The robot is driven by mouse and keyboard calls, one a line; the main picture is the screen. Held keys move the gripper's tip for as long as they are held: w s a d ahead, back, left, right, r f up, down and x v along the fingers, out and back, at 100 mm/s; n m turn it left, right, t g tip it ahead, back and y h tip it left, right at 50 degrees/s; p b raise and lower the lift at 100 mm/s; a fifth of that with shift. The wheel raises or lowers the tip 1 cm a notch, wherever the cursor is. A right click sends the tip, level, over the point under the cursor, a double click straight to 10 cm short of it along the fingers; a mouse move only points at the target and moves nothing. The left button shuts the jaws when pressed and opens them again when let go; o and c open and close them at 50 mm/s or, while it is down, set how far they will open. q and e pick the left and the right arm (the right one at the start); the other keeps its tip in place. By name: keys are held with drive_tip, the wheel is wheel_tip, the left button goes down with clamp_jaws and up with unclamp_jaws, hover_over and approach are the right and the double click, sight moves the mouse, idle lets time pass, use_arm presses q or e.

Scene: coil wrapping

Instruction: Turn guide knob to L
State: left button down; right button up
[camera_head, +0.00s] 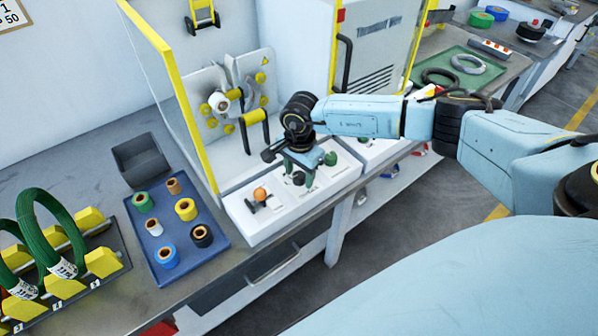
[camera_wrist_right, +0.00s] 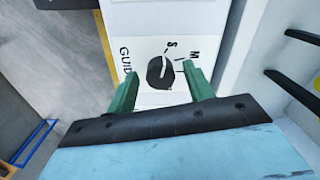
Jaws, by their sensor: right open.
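The guide knob (camera_wrist_right: 160,73) is a round black dial on a white panel, marked GUIDE beside it. Its white pointer line points up, roughly toward the S mark. An M mark shows to the right of S; I cannot see an L mark. My right gripper (camera_wrist_right: 159,70) is open, with one green finger on each side of the knob; I cannot tell whether they touch it. In the head view my right gripper (camera_head: 308,161) is over the white control panel (camera_head: 285,208) and partly hides it. My left gripper is not in view.
An orange-topped lever (camera_head: 260,194) stands on the panel, left of my gripper. A yellow-edged clear guard (camera_head: 170,85) rises behind. A blue tray (camera_head: 172,240) with several tape rolls and a rack with green coils (camera_head: 45,235) lie to the left.

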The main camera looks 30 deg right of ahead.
drive_tip(key=shift+c, duration=0.3)
drive_tip(key=c, duration=0.9)
drive_tip(key=shift+m, duration=0.3)
drive_tip(key=m, duration=0.3)
drive_tip(key=shift+m, duration=0.3)
drive_tip(key=m, duration=0.4)
drive_tip(key=shift+m, duration=0.3)
drive_tip(key=m, duration=0.4)
drive_tip(key=shift+p, duration=0.35)
drive_tip(key=shift+w+m+p, duration=0.1)
drive_tip(key=shift+m+p, duration=0.3)
drive_tip(key=shift+m, duration=2.1)
